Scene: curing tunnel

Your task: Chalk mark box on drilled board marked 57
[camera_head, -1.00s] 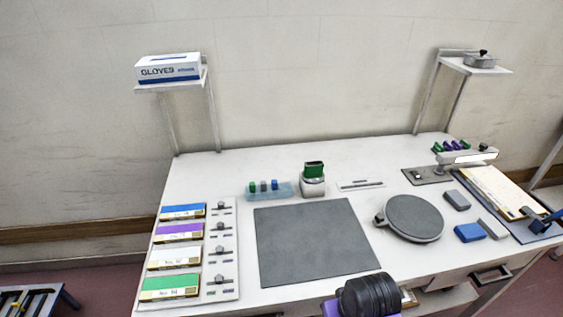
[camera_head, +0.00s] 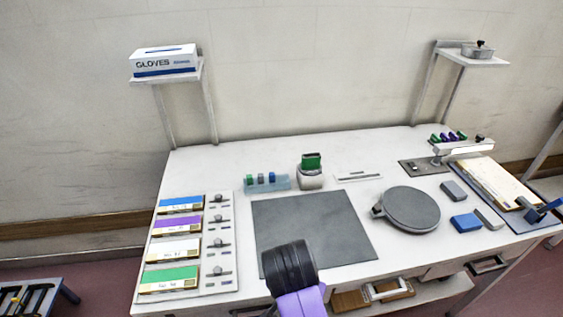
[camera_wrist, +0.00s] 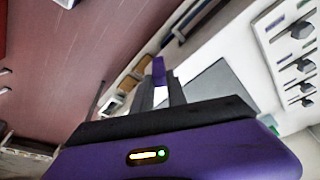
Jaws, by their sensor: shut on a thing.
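My gripper (camera_wrist: 161,92) is shut on a small purple stick (camera_wrist: 159,70) with a white part below it, seen in the wrist view. In the head view only my black and purple wrist shows over the bench's front edge; the fingers are hidden. A clear tray (camera_head: 267,184) holds green, grey and blue pieces.
A grey mat (camera_head: 325,225) lies bare mid-bench, with a round turntable (camera_head: 411,209) to its right. A green-topped pot (camera_head: 310,172) stands behind the mat. Blue and grey blocks (camera_head: 465,222) and a pale board (camera_head: 493,185) lie at the right.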

